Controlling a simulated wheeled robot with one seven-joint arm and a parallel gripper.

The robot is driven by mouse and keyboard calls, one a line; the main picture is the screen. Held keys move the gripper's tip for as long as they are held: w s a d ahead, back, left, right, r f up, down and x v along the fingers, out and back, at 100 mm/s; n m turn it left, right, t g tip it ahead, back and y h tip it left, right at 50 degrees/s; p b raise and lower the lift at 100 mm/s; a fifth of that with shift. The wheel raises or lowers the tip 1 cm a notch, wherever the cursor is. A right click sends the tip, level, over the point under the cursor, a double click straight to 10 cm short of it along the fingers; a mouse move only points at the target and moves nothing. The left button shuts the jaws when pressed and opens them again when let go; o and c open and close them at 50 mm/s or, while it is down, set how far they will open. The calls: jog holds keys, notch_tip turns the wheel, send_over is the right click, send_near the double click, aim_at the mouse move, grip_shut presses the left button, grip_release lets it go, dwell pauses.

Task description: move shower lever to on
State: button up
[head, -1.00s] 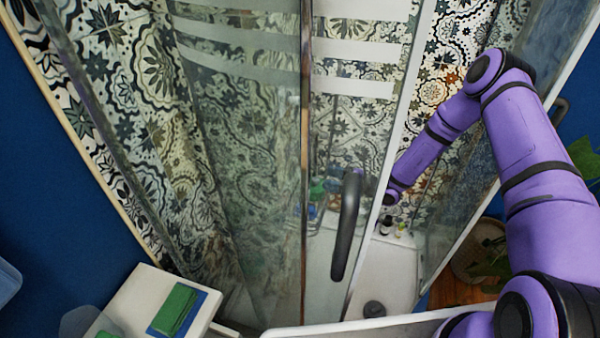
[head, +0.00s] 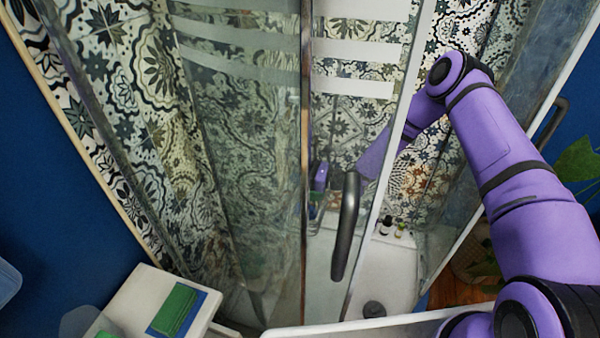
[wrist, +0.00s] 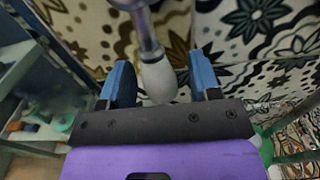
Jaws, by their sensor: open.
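In the wrist view, my gripper (wrist: 161,64) is open, with one blue finger on each side. A pale grey rounded knob (wrist: 159,84) at the end of a metallic bar shows in the gap between the fingers; it looks like the shower lever. I cannot tell whether either finger touches it or how far it lies beyond the tips. In the head view, my arm reaches behind the glass shower door (head: 335,130). The arm's far end shows only dimly through the glass, and the lever cannot be made out there.
A dark door handle (head: 346,228) stands on the glass near my forearm. Small bottles (head: 386,226) stand on the white ledge inside. A white side table (head: 150,290) holds green and blue cloths (head: 175,309). Blue and green items (wrist: 62,122) sit on a shelf left of my gripper.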

grip_shut()
jog(key=shift+w, duration=0.1)
jog(key=w+d+r+n, duration=0.3)
jog(key=w+r+n, duration=0.3)
jog(key=n, duration=1)
jog(key=shift+w, duration=0.35)
jog(key=shift+r, duration=0.15)
dwell(0.4)
grip_release()
